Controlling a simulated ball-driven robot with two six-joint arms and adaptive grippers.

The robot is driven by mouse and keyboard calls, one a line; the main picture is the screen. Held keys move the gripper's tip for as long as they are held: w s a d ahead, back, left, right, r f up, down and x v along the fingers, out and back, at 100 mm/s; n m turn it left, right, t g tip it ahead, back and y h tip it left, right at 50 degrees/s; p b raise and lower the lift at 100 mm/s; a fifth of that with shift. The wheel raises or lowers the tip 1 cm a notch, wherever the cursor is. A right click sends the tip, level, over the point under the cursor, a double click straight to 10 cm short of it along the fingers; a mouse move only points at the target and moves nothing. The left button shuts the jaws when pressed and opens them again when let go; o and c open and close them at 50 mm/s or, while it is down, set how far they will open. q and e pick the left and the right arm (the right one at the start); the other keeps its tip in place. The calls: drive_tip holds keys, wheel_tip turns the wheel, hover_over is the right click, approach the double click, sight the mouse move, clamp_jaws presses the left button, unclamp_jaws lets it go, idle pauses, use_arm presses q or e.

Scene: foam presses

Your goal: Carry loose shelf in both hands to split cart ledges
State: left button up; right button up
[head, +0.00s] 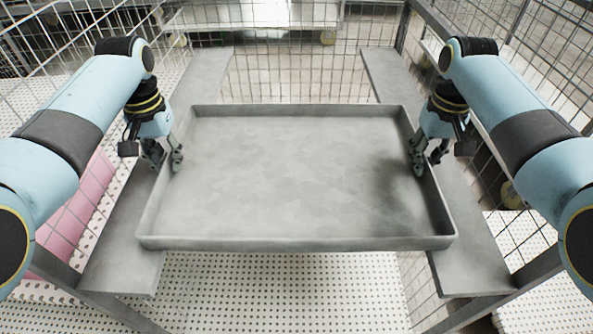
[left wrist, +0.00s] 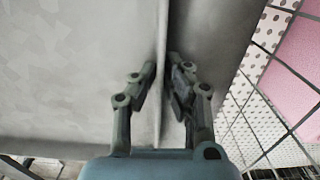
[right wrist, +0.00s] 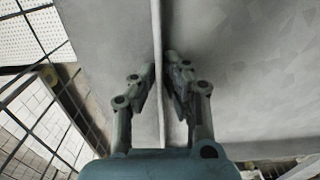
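The loose shelf (head: 295,180) is a grey, shallow tray with a raised rim, seen level in the head view. It spans the two grey ledges of the split cart, the left ledge (head: 125,245) and the right ledge (head: 470,245), overlapping both; I cannot tell whether it rests on them or hangs just above. My left gripper (head: 165,157) is at the shelf's left rim, its fingers closed on either side of it (left wrist: 162,65). My right gripper (head: 428,157) holds the right rim the same way (right wrist: 160,65). Contact at the fingertips is hard to see.
Wire mesh walls (head: 290,75) surround the ledges at the back and sides. An open gap lies between the ledges, with a white perforated surface (head: 285,290) below. A pink block (head: 75,215) stands outside the left mesh. Grey frame bars run at the front corners.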

use_arm(q)
drive_tip(key=o, duration=0.3)
use_arm(e)
drive_tip(key=o, duration=0.3)
use_arm(q)
drive_tip(key=shift+o, duration=0.2)
use_arm(e)
drive_tip(key=shift+o, duration=0.2)
drive_tip(key=shift+r, duration=0.35)
use_arm(q)
wheel_tip(320, 180, up, 12)
drive_tip(key=shift+w, duration=0.15)
use_arm(e)
wheel_tip(320, 180, up, 11)
drive_tip(key=shift+r, duration=0.2)
